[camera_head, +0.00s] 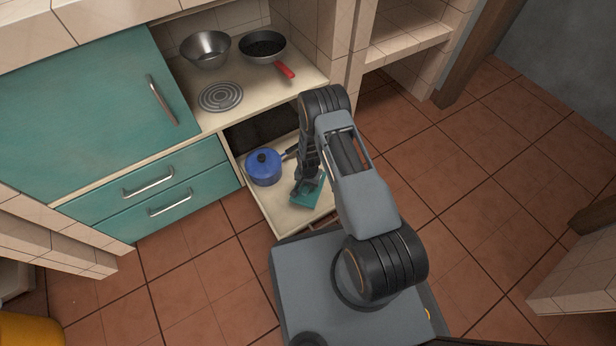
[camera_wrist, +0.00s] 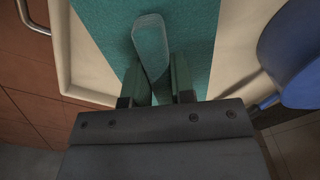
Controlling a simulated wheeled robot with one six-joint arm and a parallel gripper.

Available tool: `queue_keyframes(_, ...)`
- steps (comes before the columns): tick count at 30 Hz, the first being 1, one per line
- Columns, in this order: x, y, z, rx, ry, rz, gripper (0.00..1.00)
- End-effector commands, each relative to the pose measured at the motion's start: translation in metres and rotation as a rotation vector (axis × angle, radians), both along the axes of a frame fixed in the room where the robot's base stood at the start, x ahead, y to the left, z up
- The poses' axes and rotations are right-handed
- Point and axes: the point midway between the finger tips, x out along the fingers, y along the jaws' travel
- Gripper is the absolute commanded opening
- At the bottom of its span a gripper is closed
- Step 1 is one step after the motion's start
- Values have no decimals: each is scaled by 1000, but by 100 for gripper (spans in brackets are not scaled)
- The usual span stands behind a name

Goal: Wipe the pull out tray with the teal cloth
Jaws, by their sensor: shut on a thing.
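The teal cloth (camera_head: 311,194) lies flat on the cream pull-out tray (camera_head: 272,208), near its front. My gripper (camera_head: 301,188) is low over the cloth. In the wrist view, my gripper (camera_wrist: 158,78) has its two fingers on either side of a raised, pale-edged teal piece (camera_wrist: 151,40) of the cloth and is shut on it. The flat part of the cloth (camera_wrist: 203,35) spreads beyond the fingers. The tray's raised rim (camera_wrist: 63,45) shows at left. My arm hides the tray's right part in the head view.
A blue pot (camera_head: 264,170) with a lid stands on the tray, left of the cloth; it also shows at right in the wrist view (camera_wrist: 296,50). A metal bowl (camera_head: 206,49) and a red-handled pan (camera_head: 263,46) stand on the counter. Teal drawers (camera_head: 150,185) flank the tray's left.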

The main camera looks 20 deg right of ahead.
Motion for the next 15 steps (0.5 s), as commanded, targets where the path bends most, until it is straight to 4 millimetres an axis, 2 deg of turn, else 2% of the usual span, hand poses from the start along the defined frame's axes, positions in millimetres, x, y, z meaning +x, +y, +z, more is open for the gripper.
queue_keyframes(1, 0, 0, 8, 0, 0, 0, 4)
queue_keyframes(9, 0, 0, 32, 0, 0, 0, 4)
queue_keyframes(15, 0, 0, 36, 0, 0, 1, 4)
